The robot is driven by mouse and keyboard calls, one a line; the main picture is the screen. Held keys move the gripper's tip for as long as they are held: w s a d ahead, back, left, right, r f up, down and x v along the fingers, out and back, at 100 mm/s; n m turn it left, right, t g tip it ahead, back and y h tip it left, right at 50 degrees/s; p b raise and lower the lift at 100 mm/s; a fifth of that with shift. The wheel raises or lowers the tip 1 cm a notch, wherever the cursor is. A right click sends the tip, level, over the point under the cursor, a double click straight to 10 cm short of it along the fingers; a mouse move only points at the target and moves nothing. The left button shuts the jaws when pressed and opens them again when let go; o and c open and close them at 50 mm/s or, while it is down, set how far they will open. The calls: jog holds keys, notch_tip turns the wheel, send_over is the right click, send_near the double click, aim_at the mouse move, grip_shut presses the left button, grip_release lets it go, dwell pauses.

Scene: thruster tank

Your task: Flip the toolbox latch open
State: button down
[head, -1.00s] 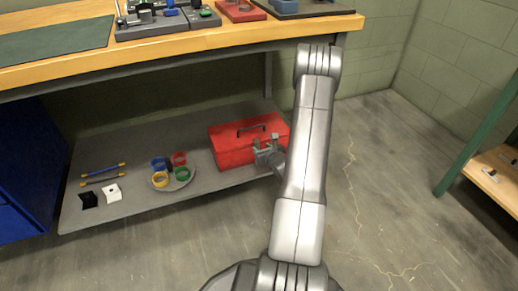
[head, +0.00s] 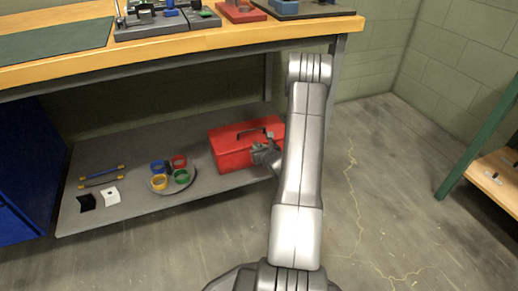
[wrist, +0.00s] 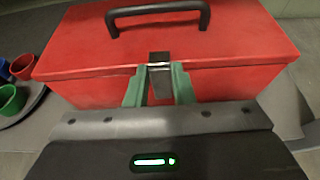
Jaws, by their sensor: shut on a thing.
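The red toolbox (head: 228,155) stands on the lower shelf with its lid down and its black handle (wrist: 158,12) on top. It fills the upper part of the wrist view (wrist: 85,60). Its silver latch (wrist: 160,60) sits at the middle of the front, across the lid seam. My gripper (wrist: 159,82) has its green fingers on either side of the latch and is shut on it. In the head view my gripper (head: 264,154) is at the toolbox's front right; the latch is hidden there.
Two rods, a black piece (head: 87,202) and a white piece (head: 109,195) lie farther left. The workbench top (head: 190,43) overhangs the shelf.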

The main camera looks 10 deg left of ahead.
jog(key=shift+d, duration=0.1)
jog(key=shift+s+d+f+t+y, duration=0.35)
jog(key=shift+s+f+t+y, duration=0.45)
jog(key=shift+t, duration=0.55)
jog(key=shift+s+d+f+t+y, duration=0.35)
jog(key=shift+f+t+y, duration=0.25)
jog(key=shift+t+y, duration=0.6)
jog(key=shift+s+d+f+t+y, duration=0.35)
jog(key=shift+s+f+t+y, duration=0.3)
jog(key=shift+t, duration=0.9)
jog(key=shift+w, duration=0.1)
jog(key=c, duration=1.2)
grip_release()
jog(key=shift+c, duration=0.2)
jog(key=shift+f, duration=0.1)
